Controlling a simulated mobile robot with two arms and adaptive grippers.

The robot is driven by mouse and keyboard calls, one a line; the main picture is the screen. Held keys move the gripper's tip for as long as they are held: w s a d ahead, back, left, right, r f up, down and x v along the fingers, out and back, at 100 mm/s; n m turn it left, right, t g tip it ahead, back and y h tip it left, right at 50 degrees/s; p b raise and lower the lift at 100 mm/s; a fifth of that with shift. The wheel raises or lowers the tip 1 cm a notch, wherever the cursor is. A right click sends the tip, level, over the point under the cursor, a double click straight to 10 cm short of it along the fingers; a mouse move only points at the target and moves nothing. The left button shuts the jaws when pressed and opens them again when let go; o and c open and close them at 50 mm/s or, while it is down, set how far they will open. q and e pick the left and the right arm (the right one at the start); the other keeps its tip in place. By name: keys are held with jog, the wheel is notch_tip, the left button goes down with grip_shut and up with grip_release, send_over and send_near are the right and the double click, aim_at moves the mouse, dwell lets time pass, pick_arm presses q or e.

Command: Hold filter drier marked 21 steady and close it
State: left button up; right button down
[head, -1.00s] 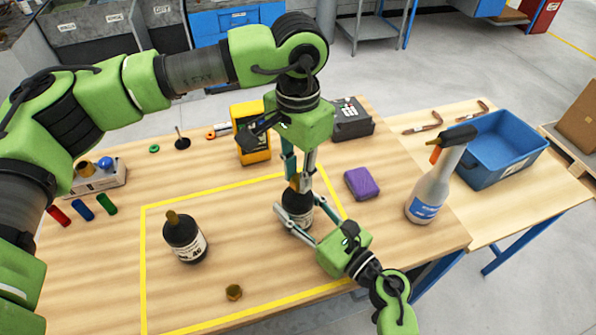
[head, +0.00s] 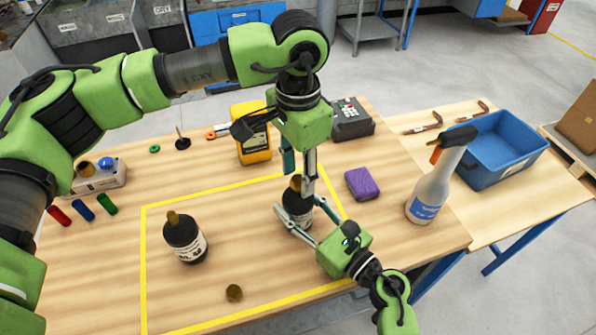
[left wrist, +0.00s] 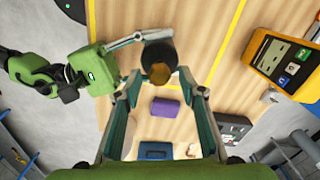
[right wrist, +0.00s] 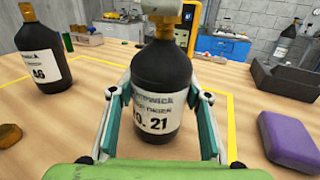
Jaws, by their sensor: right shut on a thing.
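The filter drier marked 21 (head: 299,206) is a black bottle with a white label, upright inside the yellow outline. Its number reads clearly in the right wrist view (right wrist: 158,100). A brass piece (right wrist: 165,18) sits on its top. My right gripper (head: 298,222) is shut around the body, fingers on both sides (right wrist: 160,92). My left gripper (head: 298,178) points down from above. In the left wrist view its fingers (left wrist: 167,86) are apart and the brass top (left wrist: 159,73) shows near the tips, not clasped. A loose brass cap (head: 234,292) lies on the table.
Another black bottle with a brass top (head: 184,238) stands to the left. A purple block (head: 362,184) and a spray bottle (head: 430,190) are at the right. A yellow meter (head: 254,140) and dark box (head: 351,120) stand behind. A blue bin (head: 500,150) sits on the side table.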

pick_arm(q)
notch_tip(320, 180, up, 4)
jog(key=shift+r, duration=0.1)
jog(key=shift+c, duration=0.3)
